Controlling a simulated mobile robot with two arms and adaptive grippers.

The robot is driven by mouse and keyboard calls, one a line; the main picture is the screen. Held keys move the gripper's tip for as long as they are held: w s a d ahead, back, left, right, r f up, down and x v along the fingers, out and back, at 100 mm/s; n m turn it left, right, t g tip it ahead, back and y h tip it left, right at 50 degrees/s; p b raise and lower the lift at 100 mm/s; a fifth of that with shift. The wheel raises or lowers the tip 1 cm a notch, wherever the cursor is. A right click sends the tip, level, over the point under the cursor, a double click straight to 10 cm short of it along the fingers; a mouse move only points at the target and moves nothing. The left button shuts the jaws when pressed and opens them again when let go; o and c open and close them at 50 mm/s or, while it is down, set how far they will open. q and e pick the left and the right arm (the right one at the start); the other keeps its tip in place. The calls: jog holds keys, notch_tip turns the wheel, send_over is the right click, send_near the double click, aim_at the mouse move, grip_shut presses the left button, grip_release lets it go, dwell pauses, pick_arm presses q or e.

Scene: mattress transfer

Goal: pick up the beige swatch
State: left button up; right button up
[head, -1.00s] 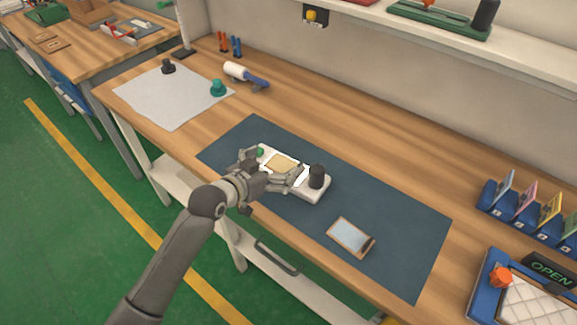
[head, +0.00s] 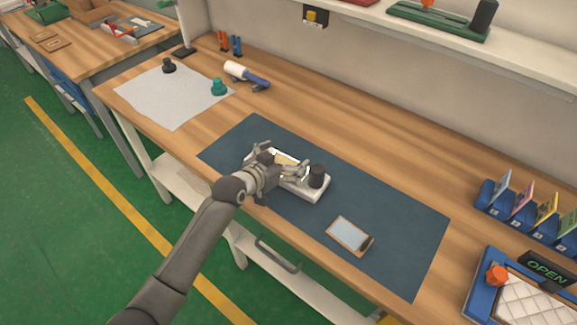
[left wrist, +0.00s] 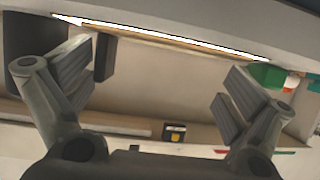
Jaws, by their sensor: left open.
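The beige swatch (head: 289,158) lies on a small white tray-like stand (head: 304,190) on the blue-grey mat in the head view. It is mostly hidden behind my left gripper (head: 279,160). That gripper is open, with its fingers spread over the stand, one on each side of the swatch. In the left wrist view, the open fingers of the left gripper (left wrist: 168,80) have an empty gap between them. My right gripper is out of view.
A black knob (head: 316,174) stands at the stand's right end, close to the fingers. A small framed panel (head: 348,234) lies on the mat (head: 400,220). A blue rack (head: 530,215) is at the right. The mat's right part is mostly clear.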

pick_arm(q)
jog(key=shift+s+f, duration=0.15)
grip_shut()
dwell(0.4)
